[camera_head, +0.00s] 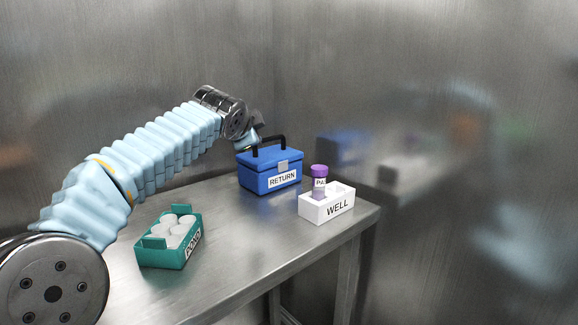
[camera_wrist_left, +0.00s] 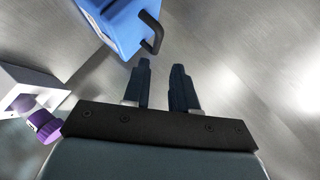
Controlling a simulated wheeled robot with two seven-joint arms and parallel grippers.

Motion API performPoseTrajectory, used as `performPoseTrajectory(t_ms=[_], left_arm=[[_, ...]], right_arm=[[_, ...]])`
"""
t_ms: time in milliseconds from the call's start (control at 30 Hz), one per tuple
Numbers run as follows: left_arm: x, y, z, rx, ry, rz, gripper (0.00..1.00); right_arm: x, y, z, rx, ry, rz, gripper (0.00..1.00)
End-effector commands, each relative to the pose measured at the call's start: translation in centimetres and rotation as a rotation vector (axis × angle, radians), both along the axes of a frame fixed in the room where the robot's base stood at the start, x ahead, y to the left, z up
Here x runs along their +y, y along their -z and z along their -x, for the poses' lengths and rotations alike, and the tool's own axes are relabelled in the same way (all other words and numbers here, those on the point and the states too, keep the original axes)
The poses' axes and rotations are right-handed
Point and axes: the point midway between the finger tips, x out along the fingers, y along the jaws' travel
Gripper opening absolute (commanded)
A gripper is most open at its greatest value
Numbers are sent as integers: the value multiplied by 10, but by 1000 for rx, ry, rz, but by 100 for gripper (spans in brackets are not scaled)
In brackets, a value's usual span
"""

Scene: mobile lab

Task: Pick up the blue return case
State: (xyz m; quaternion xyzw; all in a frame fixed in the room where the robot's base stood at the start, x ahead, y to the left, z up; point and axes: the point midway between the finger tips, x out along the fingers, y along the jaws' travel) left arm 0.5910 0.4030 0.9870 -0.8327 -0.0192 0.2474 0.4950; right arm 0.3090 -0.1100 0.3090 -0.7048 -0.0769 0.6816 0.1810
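The blue return case (camera_head: 270,176) stands upright on the metal table, with a black handle on top and a white RETURN label in front. My left gripper is at the case's far left side in the head view, mostly hidden behind my wrist and the case. In the left wrist view the gripper (camera_wrist_left: 162,78) has its two dark fingers a little apart with nothing between them. The blue case (camera_wrist_left: 118,22) and its black handle lie just beyond the fingertips, up and to the left, apart from them. My right gripper is in neither view.
A white WELL box (camera_head: 327,206) holding a purple-capped vial (camera_head: 319,172) stands right of the case near the table edge. A green box (camera_head: 166,256) with several white round items is at the front left. Metal walls (camera_head: 420,90) rise close behind the table (camera_head: 235,262).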

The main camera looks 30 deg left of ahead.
Motion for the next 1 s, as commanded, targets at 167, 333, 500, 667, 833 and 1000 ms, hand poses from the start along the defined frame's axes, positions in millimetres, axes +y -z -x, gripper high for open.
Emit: performPoseTrajectory(t_ms=[167, 333, 500, 667, 833, 1000], left_arm=[[10, 14, -34, 3, 0, 1, 27], [18, 26, -60, 1, 1, 3, 27], [20, 32, -71, 1, 2, 4, 27], [26, 43, -94, 3, 2, 5, 27], [31, 51, -111, 0, 2, 6, 27], [32, 52, -113, -3, 2, 6, 27]], right_arm=[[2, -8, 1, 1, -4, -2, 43], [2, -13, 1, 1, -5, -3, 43], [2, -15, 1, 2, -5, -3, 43], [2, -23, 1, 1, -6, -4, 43], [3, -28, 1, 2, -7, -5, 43], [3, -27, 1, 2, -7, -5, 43]])
